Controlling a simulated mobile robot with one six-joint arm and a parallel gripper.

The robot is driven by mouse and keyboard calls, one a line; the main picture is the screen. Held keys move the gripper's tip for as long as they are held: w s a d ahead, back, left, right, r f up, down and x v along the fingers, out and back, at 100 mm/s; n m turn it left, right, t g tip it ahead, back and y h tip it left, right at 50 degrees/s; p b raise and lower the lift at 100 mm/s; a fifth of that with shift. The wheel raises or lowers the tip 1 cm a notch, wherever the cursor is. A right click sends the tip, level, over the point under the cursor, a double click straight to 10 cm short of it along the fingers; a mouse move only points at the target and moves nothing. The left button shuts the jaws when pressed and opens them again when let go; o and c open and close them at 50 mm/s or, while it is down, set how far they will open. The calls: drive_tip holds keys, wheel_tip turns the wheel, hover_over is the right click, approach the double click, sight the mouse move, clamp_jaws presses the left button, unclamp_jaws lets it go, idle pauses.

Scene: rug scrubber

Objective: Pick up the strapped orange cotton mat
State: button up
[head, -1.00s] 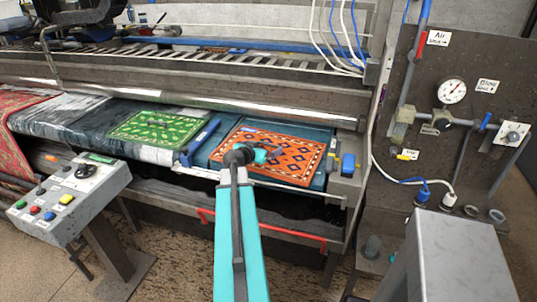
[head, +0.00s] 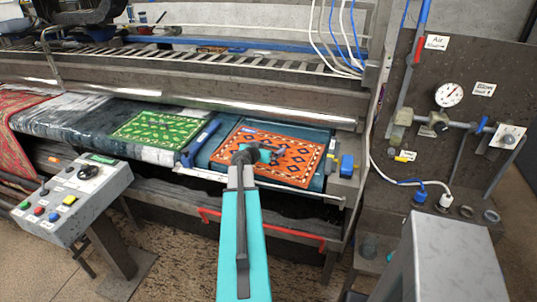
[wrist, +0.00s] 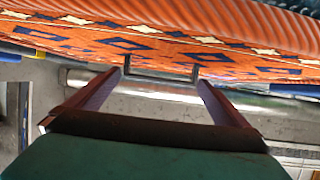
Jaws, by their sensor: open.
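The orange mat (head: 300,169), with a dark blue and cream pattern and border, lies on the dark belt of the machine in the head view. It fills the top of the wrist view (wrist: 240,50). A dark strap loop (wrist: 160,73) shows at its edge in the wrist view. My gripper (wrist: 160,80) is open, with one finger on each side of the loop in the picture. I cannot tell whether the fingers touch the loop or mat. In the head view my arm covers part of the mat, and the fingertips cannot be made out.
A green patterned mat (head: 160,130) lies to the left, with a blue bar (head: 201,143) between the mats. A metal roller (head: 250,108) runs behind them. A red rail (head: 265,230) is below the front edge. A button box (head: 75,200) stands at front left.

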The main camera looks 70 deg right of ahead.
idle(0.5)
drive_tip(key=c, duration=1.1)
drive_tip(key=shift+r, duration=0.15)
